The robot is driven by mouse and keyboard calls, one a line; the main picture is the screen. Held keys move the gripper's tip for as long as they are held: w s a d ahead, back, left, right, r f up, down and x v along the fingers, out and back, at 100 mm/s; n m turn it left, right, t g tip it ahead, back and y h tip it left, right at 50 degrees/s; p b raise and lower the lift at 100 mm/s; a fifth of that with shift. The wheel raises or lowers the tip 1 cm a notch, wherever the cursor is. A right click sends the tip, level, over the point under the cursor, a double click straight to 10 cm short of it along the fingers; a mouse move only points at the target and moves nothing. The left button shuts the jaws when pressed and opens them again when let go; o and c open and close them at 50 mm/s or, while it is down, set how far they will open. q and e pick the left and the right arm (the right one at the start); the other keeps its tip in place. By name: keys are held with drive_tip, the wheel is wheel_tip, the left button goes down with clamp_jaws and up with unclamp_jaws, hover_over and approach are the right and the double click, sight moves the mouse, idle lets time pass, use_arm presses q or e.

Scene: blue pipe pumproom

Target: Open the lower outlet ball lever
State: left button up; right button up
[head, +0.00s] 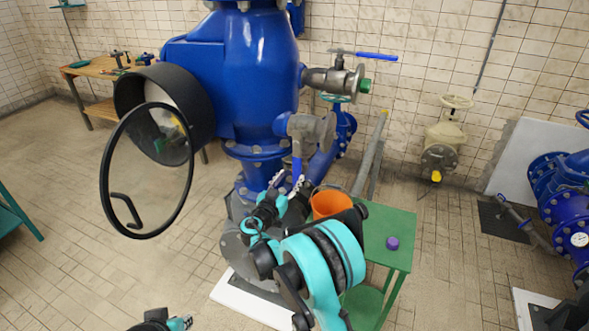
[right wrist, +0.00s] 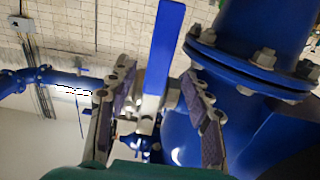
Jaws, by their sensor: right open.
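The lower outlet ball valve (head: 312,130) is a grey metal body on the side of the big blue vessel. Its blue lever (head: 297,165) hangs down from it in the head view. My right gripper (head: 288,185) is open at the lever's lower end. In the right wrist view the lever (right wrist: 165,50) shows between the two spread fingers of the gripper (right wrist: 160,95), with gaps on both sides; I cannot tell whether either finger touches it. Part of my left arm's end (head: 170,323) shows at the bottom edge of the head view; its fingers cannot be made out.
An upper valve (head: 335,80) has a blue lever pointing right. A green table (head: 390,230) beside my right arm holds an orange bucket (head: 331,204) and a purple cap (head: 392,243). A round dark-rimmed cover (head: 150,170) stands open at left.

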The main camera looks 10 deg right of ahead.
sight(296, 171)
drive_tip(key=x, duration=0.6)
clamp_jaws()
